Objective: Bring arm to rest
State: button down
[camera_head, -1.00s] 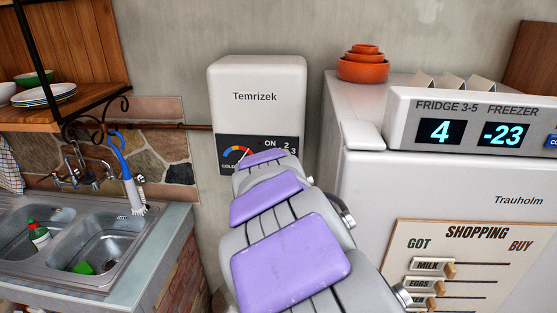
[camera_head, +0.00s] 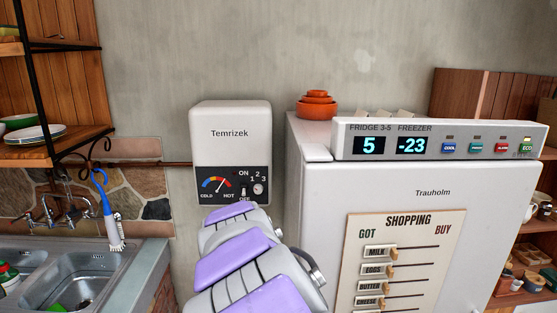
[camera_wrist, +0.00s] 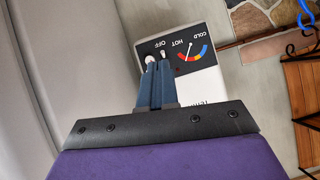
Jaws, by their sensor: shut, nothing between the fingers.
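My arm (camera_head: 247,262), grey with purple pads, reaches forward from the bottom of the head view toward the white Temrizek heater (camera_head: 231,150) on the wall. My gripper (camera_wrist: 158,66) shows in the wrist view with its two blue-grey fingers together and nothing between them. The fingers point at the heater's dark panel (camera_wrist: 181,54), seen upside down, close to its knob (camera_wrist: 151,59) and switch (camera_wrist: 163,52). I cannot tell whether the fingertips touch them. In the head view the gripper is hidden behind my arm.
A white fridge (camera_head: 330,200) with a display strip (camera_head: 437,140) and shopping board (camera_head: 403,262) stands right of my arm. Orange bowls (camera_head: 317,104) sit on it. A steel sink (camera_head: 70,278) is at the left, below a wooden shelf (camera_head: 52,150). Bare wall lies above the heater.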

jog(key=s+d+f+g+h+b, duration=0.1)
jog(key=s+d+f+g, duration=0.1)
jog(key=s+d+f, duration=0.3)
jog(key=s+d+f+m+g+h, duration=0.1)
jog(key=s+d, duration=0.2)
jog(key=d, duration=0.4)
jog(key=s+d+f+g+h+b, duration=0.1)
jog(key=s+d+f+g, duration=0.1)
jog(key=s+d, duration=0.35)
jog(key=s+d+f+g, duration=0.2)
jog(key=s+f, duration=0.1)
jog(key=s, duration=0.7)
jog(key=s+d+f+g+b, duration=0.1)
jog(key=s+d+f+g, duration=0.2)
jog(key=s, duration=0.6)
jog(key=s+d+f+n+g+y+b, duration=0.1)
jog(key=s+d+f+g, duration=0.1)
jog(key=s, duration=0.8)
notch_tip(320, 180, down, 3)
jog(key=shift+s+d+r+g, duration=0.1)
jog(key=shift+s+d+g, duration=0.25)
jog(key=shift+g, duration=0.15)
jog(key=shift+d, duration=0.35)
jog(key=shift+a, duration=0.15)
